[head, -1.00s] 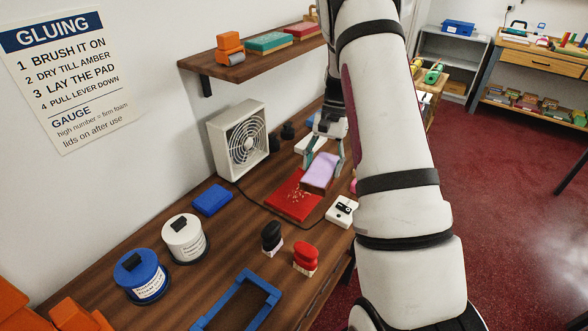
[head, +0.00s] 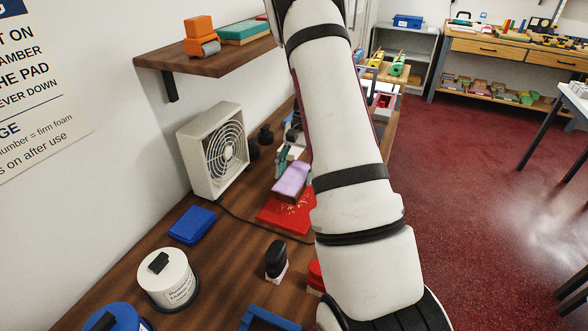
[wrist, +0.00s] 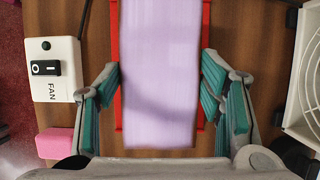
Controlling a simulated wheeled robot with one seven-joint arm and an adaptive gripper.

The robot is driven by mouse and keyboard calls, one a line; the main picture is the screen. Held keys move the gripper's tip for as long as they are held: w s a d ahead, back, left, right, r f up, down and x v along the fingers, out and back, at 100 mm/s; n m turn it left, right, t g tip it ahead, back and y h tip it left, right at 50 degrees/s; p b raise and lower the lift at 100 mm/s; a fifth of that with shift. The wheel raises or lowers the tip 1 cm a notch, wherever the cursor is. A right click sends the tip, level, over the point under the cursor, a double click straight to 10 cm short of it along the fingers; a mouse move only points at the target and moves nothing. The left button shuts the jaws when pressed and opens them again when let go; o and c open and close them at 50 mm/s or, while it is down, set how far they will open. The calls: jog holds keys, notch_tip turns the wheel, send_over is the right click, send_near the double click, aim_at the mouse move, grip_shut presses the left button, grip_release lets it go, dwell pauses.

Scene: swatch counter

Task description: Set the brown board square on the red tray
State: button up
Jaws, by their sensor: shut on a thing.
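The brown board (head: 284,197) shows only as a thin brown front edge under a lilac pad (head: 291,179). In the wrist view the lilac pad (wrist: 160,95) hides the board below it. The red tray (head: 284,216) lies on the counter with pale specks on its top; in the wrist view its red edges (wrist: 207,20) show on both sides of the pad. My gripper (wrist: 160,76) is shut on the board, teal fingers on either side. The board is at the tray's far part in the head view. I cannot tell whether it touches the tray.
A white fan (head: 212,150) stands behind, against the wall. A switch box marked FAN (wrist: 52,70) and a pink block (wrist: 54,144) lie beside the tray.

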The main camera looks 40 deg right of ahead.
jog(key=shift+f+b, duration=0.9)
jog(key=shift+f, duration=1.9)
jog(key=shift+f+b, duration=0.4)
jog(key=shift+f, duration=0.15)
jog(key=o, duration=1.4)
jog(key=shift+c, duration=0.2)
jog(key=v, duration=1.2)
